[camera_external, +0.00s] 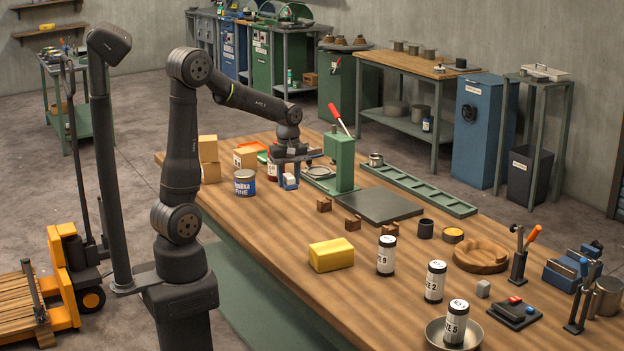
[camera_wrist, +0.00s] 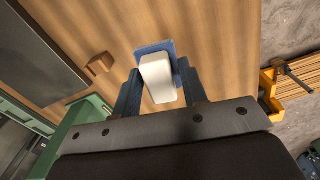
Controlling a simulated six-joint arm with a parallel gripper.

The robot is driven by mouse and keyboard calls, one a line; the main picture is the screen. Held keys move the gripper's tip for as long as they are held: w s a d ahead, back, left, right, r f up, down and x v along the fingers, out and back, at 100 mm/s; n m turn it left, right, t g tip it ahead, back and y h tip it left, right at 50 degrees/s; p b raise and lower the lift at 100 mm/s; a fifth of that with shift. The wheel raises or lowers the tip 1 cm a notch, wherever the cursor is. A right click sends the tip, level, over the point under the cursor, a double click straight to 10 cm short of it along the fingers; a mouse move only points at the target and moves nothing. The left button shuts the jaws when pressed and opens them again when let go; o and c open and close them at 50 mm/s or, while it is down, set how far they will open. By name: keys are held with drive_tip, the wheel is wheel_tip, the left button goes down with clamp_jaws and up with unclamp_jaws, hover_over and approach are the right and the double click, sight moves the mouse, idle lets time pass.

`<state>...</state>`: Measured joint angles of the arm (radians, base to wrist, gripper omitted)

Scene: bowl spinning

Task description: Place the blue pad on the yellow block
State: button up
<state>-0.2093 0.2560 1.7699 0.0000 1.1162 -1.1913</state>
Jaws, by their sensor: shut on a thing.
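The yellow block (camera_external: 331,255) lies on the wooden table near its front edge, with nothing on top. My gripper (camera_external: 288,176) is over the far left part of the table, away from the yellow block. In the wrist view my gripper (camera_wrist: 158,88) has its two blue fingers shut on a white block-shaped piece (camera_wrist: 157,78). The blue pad (camera_wrist: 154,47) shows at the far end of this white piece and seems joined to it. In the external view the pad and white piece are small and partly hidden by the fingers. The yellow block is not in the wrist view.
A green lever press (camera_external: 342,163) with a red handle stands right beside my gripper. A blue-labelled can (camera_external: 244,183) and boxes (camera_external: 208,158) stand to the left. Small wooden blocks (camera_external: 353,223) and a dark plate (camera_external: 379,206) lie nearby. Labelled canisters (camera_external: 386,256) stand right of the yellow block.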

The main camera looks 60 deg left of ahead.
drive_tip(key=s+d+r+m, duration=0.15)
drive_tip(key=d+m, duration=0.25)
drive_tip(key=d, duration=0.6)
drive_tip(key=s+d+r+m, duration=0.1)
drive_tip(key=d+r+m, duration=0.15)
drive_tip(key=d, duration=0.75)
drive_tip(key=s+d+r+m, duration=0.2)
drive_tip(key=s+d+m, duration=0.85)
drive_tip(key=d, duration=0.65)
drive_tip(key=n, duration=0.1)
hover_over(332, 246)
wheel_tip(332, 246, down, 7)
drive_tip(key=shift+r, duration=0.1)
drive_tip(key=shift+f, duration=2.05)
drive_tip(key=o, duration=0.5)
drive_tip(key=shift+f, duration=0.15)
drive_tip(key=o, duration=0.5)
drive_tip(key=shift+c, duration=0.2)
